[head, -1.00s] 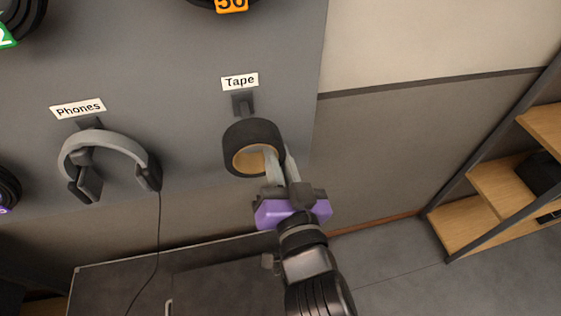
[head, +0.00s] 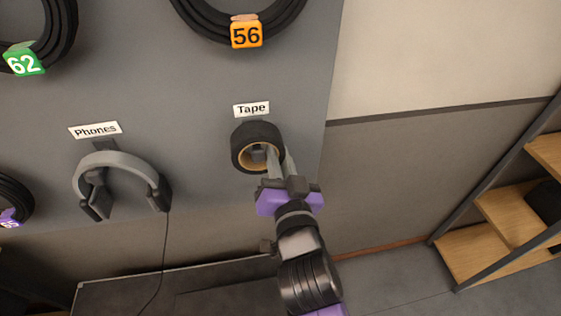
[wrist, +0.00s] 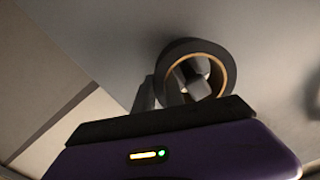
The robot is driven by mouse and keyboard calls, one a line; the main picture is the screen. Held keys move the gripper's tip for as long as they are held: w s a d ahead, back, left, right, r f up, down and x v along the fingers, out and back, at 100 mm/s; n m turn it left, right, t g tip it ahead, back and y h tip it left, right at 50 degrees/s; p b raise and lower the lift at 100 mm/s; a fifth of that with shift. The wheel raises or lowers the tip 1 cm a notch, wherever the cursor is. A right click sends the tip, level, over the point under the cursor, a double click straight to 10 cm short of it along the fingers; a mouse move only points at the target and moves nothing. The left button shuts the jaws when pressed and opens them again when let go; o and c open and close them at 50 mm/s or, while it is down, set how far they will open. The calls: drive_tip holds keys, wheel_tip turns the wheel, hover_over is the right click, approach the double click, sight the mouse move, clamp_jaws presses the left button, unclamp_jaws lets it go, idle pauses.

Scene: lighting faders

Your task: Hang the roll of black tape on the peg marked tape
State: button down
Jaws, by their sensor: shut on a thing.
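The roll of black tape (head: 245,146) has a tan inner core and stands against the grey board, just below the "Tape" label (head: 251,109). My gripper (head: 273,160) is shut on the right side of the roll's ring, with one finger inside the core. The dark peg (head: 258,153) shows through the roll's hole in the head view. In the wrist view, the roll (wrist: 228,62) has a grey block-shaped peg end (wrist: 196,86) within its hole. The roll appears to be around the peg; whether it rests on it cannot be told.
Grey headphones (head: 118,165) hang at the left under the "Phones" label (head: 95,130), their cord trailing down. Black cable coils hang above, one tagged 56 (head: 247,34), another tagged 62 (head: 24,61). A wooden shelf unit (head: 480,245) stands at the right.

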drive_tip(key=shift+w+a, duration=0.2)
drive_tip(key=shift+w, duration=0.45)
drive_tip(key=shift+w+f, duration=0.2)
drive_tip(key=shift+f+b, duration=0.8)
drive_tip(key=shift+b, duration=0.15)
drive_tip(key=c, duration=1.3)
unclamp_jaws()
drive_tip(key=shift+s+f, duration=0.1)
drive_tip(key=shift+s, duration=0.1)
